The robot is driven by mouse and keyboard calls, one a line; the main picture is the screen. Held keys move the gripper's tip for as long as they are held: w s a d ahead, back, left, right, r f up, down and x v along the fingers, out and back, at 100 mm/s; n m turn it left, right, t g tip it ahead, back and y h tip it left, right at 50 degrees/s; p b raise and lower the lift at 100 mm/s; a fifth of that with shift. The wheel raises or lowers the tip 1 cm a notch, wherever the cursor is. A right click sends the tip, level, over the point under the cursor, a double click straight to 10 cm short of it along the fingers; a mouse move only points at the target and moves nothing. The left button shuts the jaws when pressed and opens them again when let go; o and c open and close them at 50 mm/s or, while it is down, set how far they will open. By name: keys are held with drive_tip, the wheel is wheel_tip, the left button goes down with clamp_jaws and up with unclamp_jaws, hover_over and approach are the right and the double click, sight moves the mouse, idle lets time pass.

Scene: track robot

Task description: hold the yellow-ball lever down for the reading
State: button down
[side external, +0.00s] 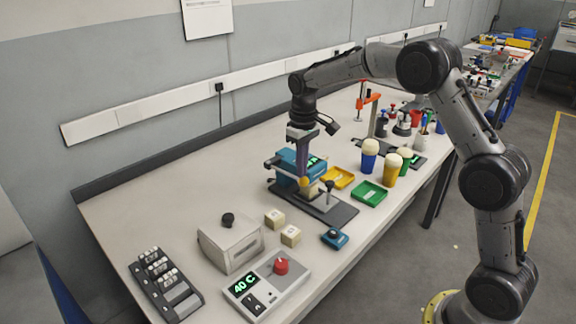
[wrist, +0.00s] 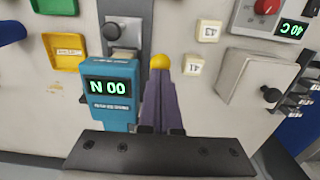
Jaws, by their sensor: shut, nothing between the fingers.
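The yellow ball (side external: 304,181) of the lever shows at the front of a blue tester (side external: 289,161) on a dark base plate (side external: 338,214). In the wrist view the yellow ball (wrist: 159,62) lies just past the fingertips, with the blue tester (wrist: 107,112) to its left. The tester's green display (wrist: 107,88) appears upside down and seems to read 00 N. My gripper (side external: 303,174) points down at the ball with its purple fingers together and empty. In the wrist view my gripper (wrist: 160,78) overlaps the ball's edge; I cannot tell whether they touch. The lever's arm is mostly hidden.
Two cream blocks (side external: 274,218) (side external: 291,236) and a small blue box (side external: 335,238) stand in front. A yellow tray (side external: 338,177), a green tray (side external: 369,193) and capped bottles stand right. A grey box (side external: 231,242) and a 40 C panel (side external: 266,286) stand left-front.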

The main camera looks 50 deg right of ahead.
drive_tip(key=shift+f, duration=1.25)
idle(1.6)
wheel_tip(320, 180, up, 11)
drive_tip(key=shift+f, duration=0.2)
idle(1.0)
drive_tip(key=shift+r, duration=0.1)
idle(0.4)
